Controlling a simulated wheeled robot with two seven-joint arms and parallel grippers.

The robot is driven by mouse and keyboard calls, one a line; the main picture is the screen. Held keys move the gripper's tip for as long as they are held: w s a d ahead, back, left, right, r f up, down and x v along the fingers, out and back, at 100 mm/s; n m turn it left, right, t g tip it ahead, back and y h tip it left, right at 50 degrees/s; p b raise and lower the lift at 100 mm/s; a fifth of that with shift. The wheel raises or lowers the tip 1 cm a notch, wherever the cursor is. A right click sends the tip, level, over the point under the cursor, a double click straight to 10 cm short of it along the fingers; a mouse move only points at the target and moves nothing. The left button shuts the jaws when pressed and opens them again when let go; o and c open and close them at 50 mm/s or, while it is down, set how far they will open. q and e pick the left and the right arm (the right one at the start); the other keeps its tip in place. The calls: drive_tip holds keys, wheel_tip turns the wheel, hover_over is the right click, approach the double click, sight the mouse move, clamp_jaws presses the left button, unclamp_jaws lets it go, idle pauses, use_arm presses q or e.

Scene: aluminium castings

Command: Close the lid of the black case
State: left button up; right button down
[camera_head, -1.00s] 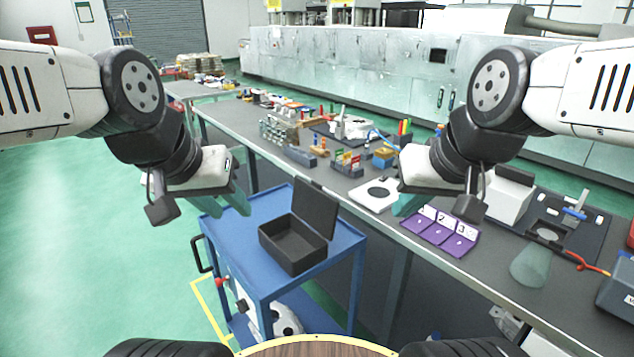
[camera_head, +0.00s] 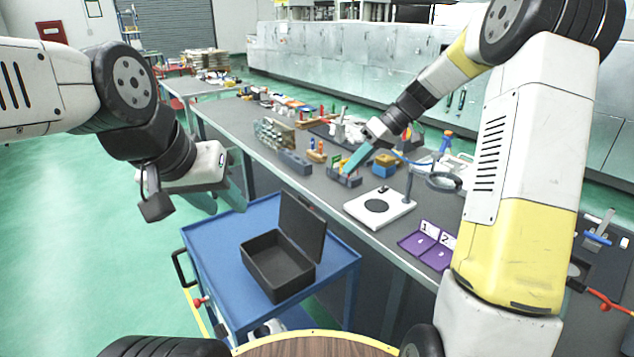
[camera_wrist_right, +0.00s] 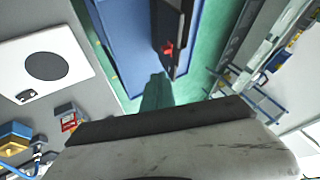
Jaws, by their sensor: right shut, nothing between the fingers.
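The black case (camera_head: 262,272) stands open on the blue cart, with its lid (camera_head: 302,226) raised roughly upright on the right side. In the right wrist view part of a dark upright panel, likely the lid (camera_wrist_right: 172,28), shows at the top. My right gripper (camera_head: 356,160) is shut and empty over the workbench, behind and to the right of the case and apart from it. Its teal fingers (camera_wrist_right: 157,92) also show in the right wrist view. My left gripper (camera_head: 236,196) hangs to the left of and above the case, touching nothing; its finger gap is unclear.
The blue cart (camera_head: 215,240) has free top around the case. The workbench (camera_head: 330,200) beside it holds a white plate with a black disc (camera_head: 380,207), a purple numbered mat (camera_head: 425,250), a magnifier (camera_head: 444,182) and several small parts.

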drive_tip(key=a+r+x, duration=0.1)
drive_tip(key=a+x, duration=0.1)
drive_tip(key=x, duration=1)
drive_tip(key=shift+s+r, duration=0.3)
drive_tip(key=shift+s, duration=0.4)
drive_tip(key=shift+a+r, duration=0.1)
drive_tip(key=shift+a, duration=0.1)
